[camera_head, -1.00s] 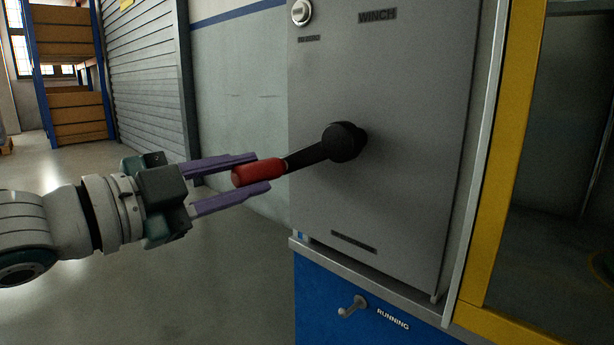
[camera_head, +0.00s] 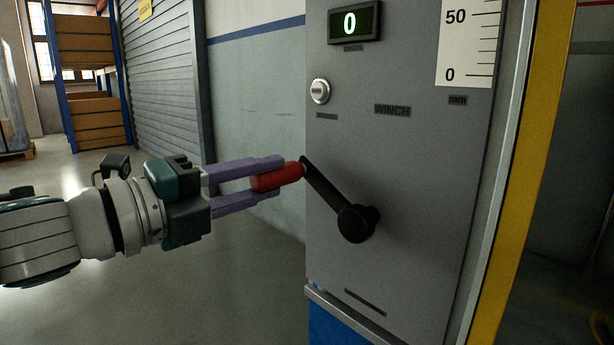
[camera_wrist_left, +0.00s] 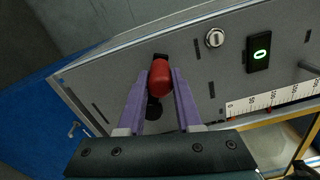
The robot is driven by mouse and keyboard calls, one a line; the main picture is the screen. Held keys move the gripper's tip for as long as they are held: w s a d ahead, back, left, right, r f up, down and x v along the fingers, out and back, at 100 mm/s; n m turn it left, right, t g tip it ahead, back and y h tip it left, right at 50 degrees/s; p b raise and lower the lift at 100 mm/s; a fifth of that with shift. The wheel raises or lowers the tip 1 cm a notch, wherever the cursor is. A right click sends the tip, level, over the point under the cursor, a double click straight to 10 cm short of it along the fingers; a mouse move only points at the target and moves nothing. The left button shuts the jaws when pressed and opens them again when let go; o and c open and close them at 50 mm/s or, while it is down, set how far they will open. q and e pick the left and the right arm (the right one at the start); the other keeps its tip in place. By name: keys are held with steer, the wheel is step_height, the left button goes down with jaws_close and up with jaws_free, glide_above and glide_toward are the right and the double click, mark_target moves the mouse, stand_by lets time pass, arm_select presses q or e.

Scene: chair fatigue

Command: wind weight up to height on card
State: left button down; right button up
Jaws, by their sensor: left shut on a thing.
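My left gripper (camera_head: 279,177) is shut on the red grip (camera_head: 266,182) of the winch crank. Its purple fingers lie on either side of the grip, as the left wrist view also shows (camera_wrist_left: 160,78). The black crank arm (camera_head: 330,192) runs from the grip down and right to its hub (camera_head: 357,223) on the grey panel. A white scale (camera_head: 466,42) at the upper right shows 50 and 0, with mm below. The display (camera_head: 354,22) reads 0. I cannot make out the weight or a card with a height. My right gripper is not in view.
A yellow post (camera_head: 520,170) stands at the panel's right. The floor left of the cabinet is clear; shelving (camera_head: 90,75) stands far back.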

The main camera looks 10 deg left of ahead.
arm_select(q)
steer(key=shift+s+d+r+m+p, duration=0.15)
steer(key=shift+d+r+m+p, duration=0.15)
steer(key=shift+r+m, duration=0.25)
steer(key=shift+s+d+r+m+p, duration=0.15)
steer(key=shift+d+r+m+p, duration=0.1)
steer(key=shift+r+m, duration=0.3)
steer(key=c, duration=0.6)
jaws_free()
steer(key=shift+f, duration=0.15)
steer(key=shift+s+a+f, duration=0.1)
steer(key=shift+a, duration=0.05)
steer(key=shift+s+a, duration=0.15)
steer(key=shift+s, duration=0.05)
steer(key=v, duration=0.9)
steer(key=shift+s+p, duration=0.1)
steer(key=shift+p, duration=0.3)
